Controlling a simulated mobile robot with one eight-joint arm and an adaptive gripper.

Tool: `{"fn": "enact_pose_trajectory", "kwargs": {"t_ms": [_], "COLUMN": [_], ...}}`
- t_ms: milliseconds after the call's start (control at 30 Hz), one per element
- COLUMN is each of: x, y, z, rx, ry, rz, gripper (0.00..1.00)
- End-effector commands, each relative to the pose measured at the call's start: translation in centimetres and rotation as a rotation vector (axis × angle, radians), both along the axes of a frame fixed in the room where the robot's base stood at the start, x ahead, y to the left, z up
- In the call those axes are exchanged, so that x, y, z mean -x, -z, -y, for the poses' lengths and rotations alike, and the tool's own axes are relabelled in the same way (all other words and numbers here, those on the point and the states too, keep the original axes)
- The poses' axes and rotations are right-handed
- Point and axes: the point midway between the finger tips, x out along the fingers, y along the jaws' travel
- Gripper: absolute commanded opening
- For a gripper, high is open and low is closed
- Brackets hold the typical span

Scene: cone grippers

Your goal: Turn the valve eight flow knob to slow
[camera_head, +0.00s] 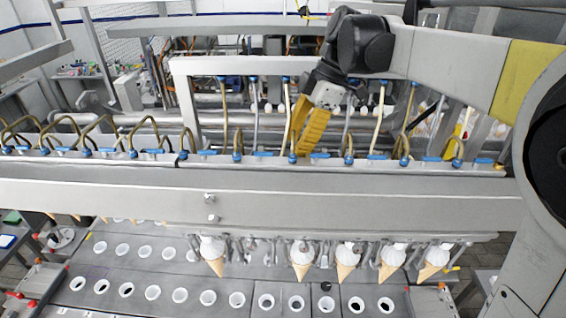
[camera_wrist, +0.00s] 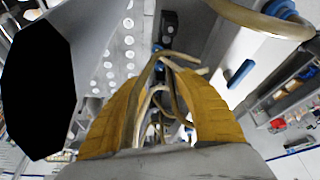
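A row of valves with blue knobs and flat blue handles runs along the long metal rail (camera_head: 400,178). No number or slow mark is readable, so I cannot tell which knob is valve eight's. My gripper (camera_head: 300,150) has yellow ribbed fingers pointing down at the rail, close to a blue knob (camera_head: 292,159); contact is unclear. In the wrist view my gripper (camera_wrist: 167,68) has its two fingers apart, with tan hoses showing between and just beyond them. A small blue knob (camera_wrist: 157,48) shows beyond the tips, and a flat blue handle (camera_wrist: 240,73) lies right of the right finger.
Upright tan hoses (camera_head: 225,125) and a white frame (camera_head: 240,65) stand close around my gripper. Several filled cones (camera_head: 345,262) hang under the rail above a tray with round holders (camera_head: 208,298). Looped hoses (camera_head: 100,125) crowd the left.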

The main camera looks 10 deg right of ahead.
Motion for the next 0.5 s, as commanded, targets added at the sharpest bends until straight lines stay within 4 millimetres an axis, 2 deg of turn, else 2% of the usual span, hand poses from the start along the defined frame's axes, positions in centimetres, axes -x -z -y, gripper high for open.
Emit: {"fn": "enact_pose_trajectory", "kwargs": {"t_ms": [300,500], "x": [0.1,0.2], "y": [5.4,6.9], "z": [-2.3,-2.9], "rx": [0.0,0.0], "ry": [0.0,0.002], "rz": [0.001,0.0], "gripper": [0.38,0.38]}}
